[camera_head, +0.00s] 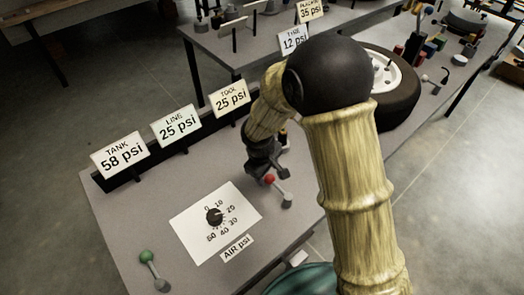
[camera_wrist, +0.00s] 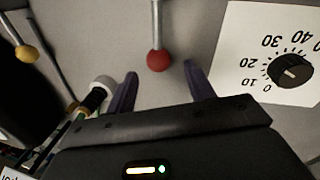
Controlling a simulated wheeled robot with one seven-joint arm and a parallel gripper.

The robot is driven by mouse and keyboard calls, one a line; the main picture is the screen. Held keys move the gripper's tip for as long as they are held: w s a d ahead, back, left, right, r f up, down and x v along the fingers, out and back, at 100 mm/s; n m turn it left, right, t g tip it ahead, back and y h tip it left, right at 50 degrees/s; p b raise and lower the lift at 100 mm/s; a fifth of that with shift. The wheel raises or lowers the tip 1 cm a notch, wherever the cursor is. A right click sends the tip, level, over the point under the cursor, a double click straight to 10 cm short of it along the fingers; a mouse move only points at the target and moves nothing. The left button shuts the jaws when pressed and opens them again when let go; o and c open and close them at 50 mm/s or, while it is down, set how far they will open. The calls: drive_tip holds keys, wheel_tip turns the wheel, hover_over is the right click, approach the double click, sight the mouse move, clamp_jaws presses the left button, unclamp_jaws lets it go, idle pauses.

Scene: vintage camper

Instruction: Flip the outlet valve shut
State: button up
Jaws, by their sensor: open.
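A lever with a red ball knob (camera_head: 270,180) and a grey stem stands on the bench panel, right of the dial card. In the wrist view the red knob (camera_wrist: 158,60) lies between my fingertips in the picture, with its stem running up and away. My gripper (camera_wrist: 160,74) is open, one dark finger on each side of the knob; contact does not show. In the head view my gripper (camera_head: 262,164) is just above and left of the red knob, partly hidden by my arm. No readable label tells which lever is the outlet valve.
A green-knobbed lever (camera_head: 147,257) stands at the front left. The dial card (camera_head: 188,221) has a black knob (camera_head: 214,217). Signs read TANK 58 psi (camera_head: 120,154), LINE 25 (camera_head: 176,126) and TOOL 25 (camera_head: 230,98). A wheel (camera_head: 397,90) is behind my arm. A yellow knob (camera_wrist: 27,53) is left.

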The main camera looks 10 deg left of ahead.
wheel_tip(320, 180, up, 13)
drive_tip(key=s+a, duration=0.1)
drive_tip(key=s, duration=0.1)
drive_tip(key=shift+s, duration=0.15)
drive_tip(key=shift+a+r, duration=0.1)
drive_tip(key=s+d+r+m+p, duration=0.1)
drive_tip(key=d+m, duration=0.5)
drive_tip(key=d, duration=0.7)
drive_tip(key=s+d+r+m+y+p, duration=0.1)
drive_tip(key=s+d+m+p, duration=0.3)
drive_tip(key=d, duration=0.9)
drive_tip(key=s+m, duration=0.2)
drive_tip(key=shift+r+m+t, duration=0.3)
drive_tip(key=shift+r+m, duration=0.1)
